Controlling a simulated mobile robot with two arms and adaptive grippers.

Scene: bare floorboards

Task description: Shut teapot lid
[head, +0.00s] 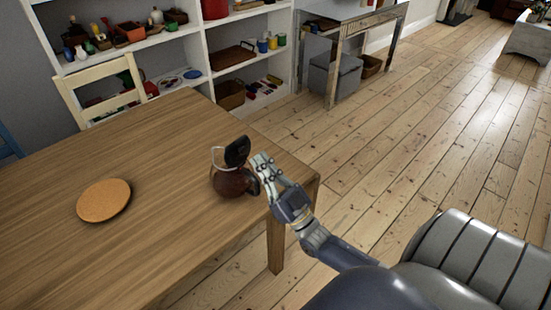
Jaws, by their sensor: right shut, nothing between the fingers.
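A dark brown teapot (229,183) with a pale upright handle stands on the wooden table (150,215) near its right end. Its black lid (237,151) is tilted up on edge above the pot. My right gripper (262,160) is just right of the raised lid, with its fingers shut and empty. Whether the fingers touch the lid cannot be told. Part of the teapot's right side is close to or behind the gripper. My left gripper is not in the view.
A round cork mat (104,200) lies on the table to the left. A cream chair (105,88) stands at the far side, before white shelves (207,60) with many small items. A grey desk (345,22) stands at the back. Open floorboards (420,110) lie to the right.

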